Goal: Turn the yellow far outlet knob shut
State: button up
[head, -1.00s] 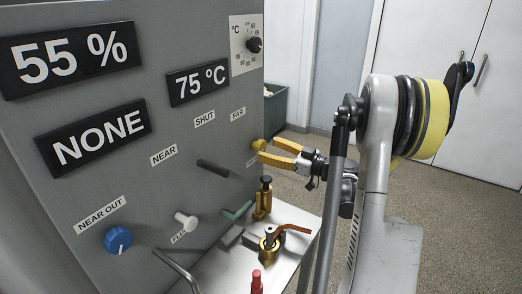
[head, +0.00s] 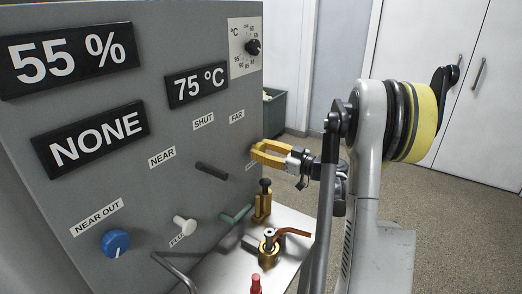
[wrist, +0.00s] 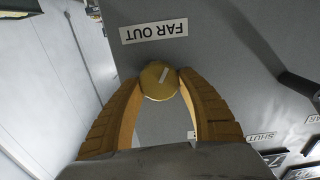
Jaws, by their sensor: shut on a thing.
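The yellow far outlet knob (wrist: 159,80) sits on the grey panel below the "FAR OUT" label (wrist: 154,28), which reads upside down in the wrist view. A pale pointer line on the knob's face runs at a slant. My gripper (wrist: 160,84) has a yellow finger on each side of the knob and is shut on it. In the head view my gripper (head: 256,152) is at the panel's right edge, and its fingers hide the knob there.
The blue near outlet knob (head: 116,242) is at the panel's lower left. A dark lever (head: 212,169) and a white flush knob (head: 185,224) stick out of the panel. Brass fittings (head: 269,246) stand on the metal shelf below my gripper.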

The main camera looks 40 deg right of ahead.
jog(key=m, duration=0.7)
jog(key=shift+w+d+b, duration=0.1)
jog(key=shift+b, duration=0.25)
jog(key=m, duration=0.4)
jog(key=shift+f, duration=0.1)
jog(key=m, duration=0.4)
jog(key=shift+d+f+b, duration=0.1)
jog(key=shift+b, duration=0.2)
jog(key=m, duration=0.7)
jog(key=shift+f+m, duration=0.1)
jog(key=shift+m, duration=0.2)
jog(key=m, duration=0.3)
jog(key=shift+m, duration=0.3)
jog(key=shift+f+m+b, duration=0.1)
jog(key=shift+m+b, duration=0.25)
jog(key=shift+m, duration=1.45)
